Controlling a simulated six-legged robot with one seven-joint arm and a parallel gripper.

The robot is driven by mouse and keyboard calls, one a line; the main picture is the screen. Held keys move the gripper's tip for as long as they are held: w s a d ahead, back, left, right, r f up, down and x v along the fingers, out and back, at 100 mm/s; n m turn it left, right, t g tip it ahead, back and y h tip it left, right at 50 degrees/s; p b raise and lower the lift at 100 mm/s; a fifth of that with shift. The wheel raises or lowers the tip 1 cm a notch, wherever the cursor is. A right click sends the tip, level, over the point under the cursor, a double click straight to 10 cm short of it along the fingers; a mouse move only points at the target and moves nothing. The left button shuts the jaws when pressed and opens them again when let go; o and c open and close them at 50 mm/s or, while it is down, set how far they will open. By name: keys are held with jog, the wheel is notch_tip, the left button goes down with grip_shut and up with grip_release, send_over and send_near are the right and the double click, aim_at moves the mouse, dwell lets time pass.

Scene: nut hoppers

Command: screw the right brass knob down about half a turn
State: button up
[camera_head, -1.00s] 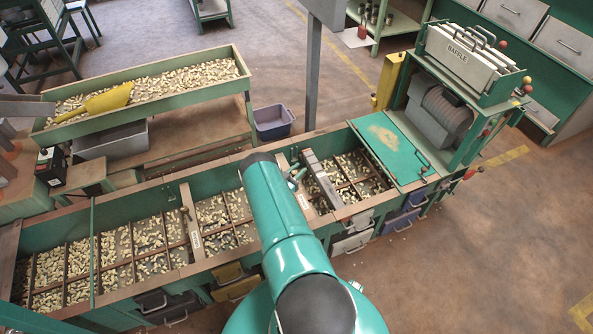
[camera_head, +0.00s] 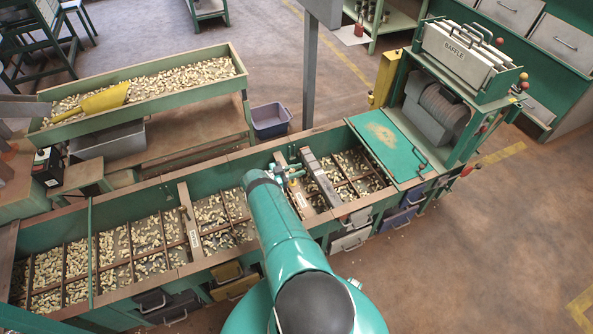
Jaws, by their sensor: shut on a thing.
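My gripper (camera_head: 291,172) shows small beyond the end of my teal arm, over the right crossbar (camera_head: 301,200) of the long green hopper bench. It is shut at the right brass knob, which is hidden by the fingers and too small to make out. The right crossbar carries a pale label. A second crossbar (camera_head: 190,225) further left carries a similar small knob (camera_head: 184,212) that stands free, with a label below it.
A grey bar (camera_head: 320,178) lies across the hopper just right of my gripper. Nuts fill the divided hopper bays. A teal lid (camera_head: 388,146) and the baffle machine (camera_head: 462,60) stand at the right. A trough with a yellow scoop (camera_head: 92,104) stands behind at left.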

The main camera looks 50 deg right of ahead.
jog(key=shift+s, duration=0.1)
dwell(0.3)
jog(key=o, duration=1)
jog(key=v, duration=1.2)
